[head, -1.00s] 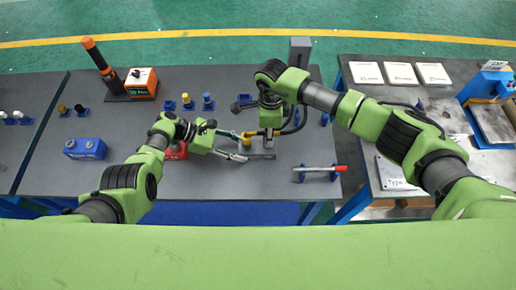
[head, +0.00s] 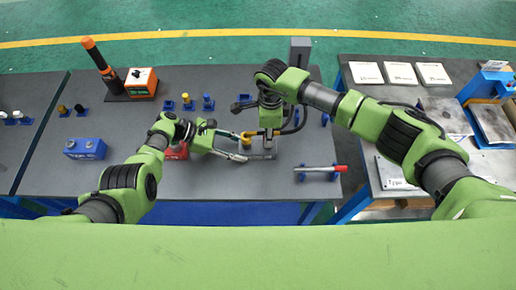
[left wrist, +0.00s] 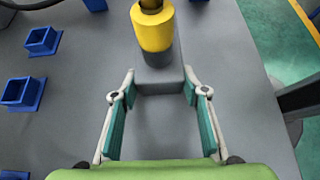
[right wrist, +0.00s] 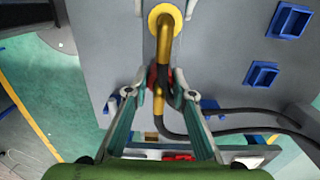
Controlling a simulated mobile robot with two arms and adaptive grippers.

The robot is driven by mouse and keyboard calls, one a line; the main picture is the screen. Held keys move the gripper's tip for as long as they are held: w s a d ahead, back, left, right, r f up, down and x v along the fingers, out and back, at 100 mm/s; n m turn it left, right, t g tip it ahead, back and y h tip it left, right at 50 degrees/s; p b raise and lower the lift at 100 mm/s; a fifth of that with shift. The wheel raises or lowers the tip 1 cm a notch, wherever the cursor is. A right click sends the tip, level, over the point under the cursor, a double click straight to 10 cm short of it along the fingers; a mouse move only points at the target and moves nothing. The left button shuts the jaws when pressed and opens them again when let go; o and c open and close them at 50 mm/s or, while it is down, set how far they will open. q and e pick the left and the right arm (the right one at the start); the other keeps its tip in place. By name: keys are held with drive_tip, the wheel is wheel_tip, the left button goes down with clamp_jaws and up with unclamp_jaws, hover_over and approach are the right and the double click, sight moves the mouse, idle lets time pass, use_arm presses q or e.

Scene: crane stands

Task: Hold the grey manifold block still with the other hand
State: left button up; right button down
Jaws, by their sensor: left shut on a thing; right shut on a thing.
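The grey manifold block (left wrist: 158,102) lies between the two teal-padded fingers of my left gripper (left wrist: 159,80) in the left wrist view. My left gripper is shut on it from the near left. In the head view the block (head: 263,155) shows as a grey bar on the dark bench, partly hidden by my arms. A yellow collar (left wrist: 153,30) stands at the block's far end. My right gripper (right wrist: 165,82) is shut on a bent brass-coloured pipe (right wrist: 163,50), whose end meets a yellow ring (right wrist: 165,18). A black hose runs off the pipe.
A bar with a red end (head: 322,169) rests on blue supports to the right. A blue box (head: 85,149) and an orange box (head: 141,82) stand left. Small blue holders (left wrist: 40,40) with coloured caps stand at the back.

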drive_tip(key=shift+r, duration=0.15)
drive_tip(key=shift+r, duration=2.35)
use_arm(q)
drive_tip(key=o, duration=1.4)
drive_tip(key=shift+a, duration=0.1)
drive_tip(key=v, duration=1.1)
drive_tip(key=shift+a+r, duration=0.25)
drive_tip(key=shift+a, duration=0.05)
drive_tip(key=shift+r+p, duration=0.7)
drive_tip(key=shift+r, duration=0.05)
use_arm(e)
drive_tip(key=shift+r, duration=2)
